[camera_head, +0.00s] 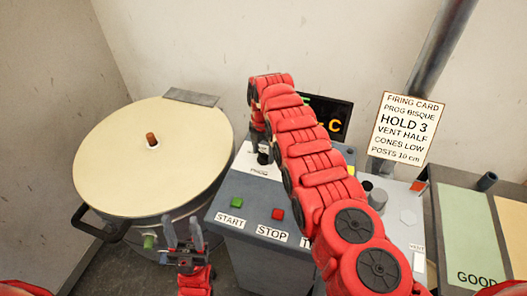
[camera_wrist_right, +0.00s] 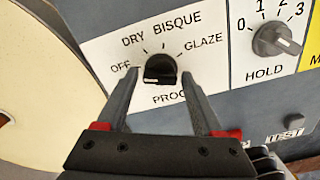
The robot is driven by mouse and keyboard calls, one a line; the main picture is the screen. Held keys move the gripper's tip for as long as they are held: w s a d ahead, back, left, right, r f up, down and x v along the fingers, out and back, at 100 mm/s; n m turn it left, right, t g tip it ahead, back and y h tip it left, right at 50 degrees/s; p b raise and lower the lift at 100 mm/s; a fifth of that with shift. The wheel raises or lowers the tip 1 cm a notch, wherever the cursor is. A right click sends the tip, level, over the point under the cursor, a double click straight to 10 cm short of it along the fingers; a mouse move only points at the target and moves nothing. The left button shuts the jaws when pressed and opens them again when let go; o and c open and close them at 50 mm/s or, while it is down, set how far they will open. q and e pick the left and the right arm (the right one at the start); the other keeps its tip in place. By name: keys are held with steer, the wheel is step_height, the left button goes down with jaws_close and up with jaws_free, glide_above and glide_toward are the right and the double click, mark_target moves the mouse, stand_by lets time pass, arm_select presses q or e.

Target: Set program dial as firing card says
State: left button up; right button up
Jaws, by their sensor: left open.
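The firing card (camera_head: 403,128) reads PROG BISQUE, HOLD 3, VENT HALF, CONES LOW, POSTS 10 cm. The black PROG dial (camera_wrist_right: 160,69) sits on a white plate marked OFF, DRY, BISQUE and GLAZE; it also shows in the head view (camera_head: 264,157). A pale mark is at the dial's lower left edge; I cannot tell which label it is set to. My right gripper (camera_wrist_right: 159,76) is open, its fingers on either side of the dial, with gaps showing. My left gripper (camera_head: 183,240) is open and empty in front of the kiln.
The round kiln with its cream lid (camera_head: 150,160) stands left of the grey control box (camera_head: 250,190). START (camera_head: 236,202) and STOP (camera_head: 278,214) buttons are at its front. The HOLD dial (camera_wrist_right: 276,40) is right of PROG. My right arm hides much of the panel.

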jaws_close()
steer(key=shift+m, duration=0.3)
steer(key=shift+w+m+b, duration=0.1)
steer(key=shift+m+b, duration=0.25)
steer(key=shift+m, duration=0.65)
steer(key=m+b, duration=0.1)
steer(key=m, duration=0.1)
steer(key=shift+f+m+b, duration=0.2)
steer(key=shift+m+b, duration=0.2)
steer(key=m+b, duration=0.6)
steer(key=shift+d+b, duration=0.1)
steer(key=shift+b, duration=0.25)
steer(key=m+b, duration=0.1)
steer(key=m, duration=0.2)
steer(key=shift+r+b, duration=0.1)
steer(key=shift+b, duration=0.3)
steer(key=shift+m+b, duration=0.65)
steer(key=shift+m, duration=0.95)
steer(key=shift+r, duration=0.1)
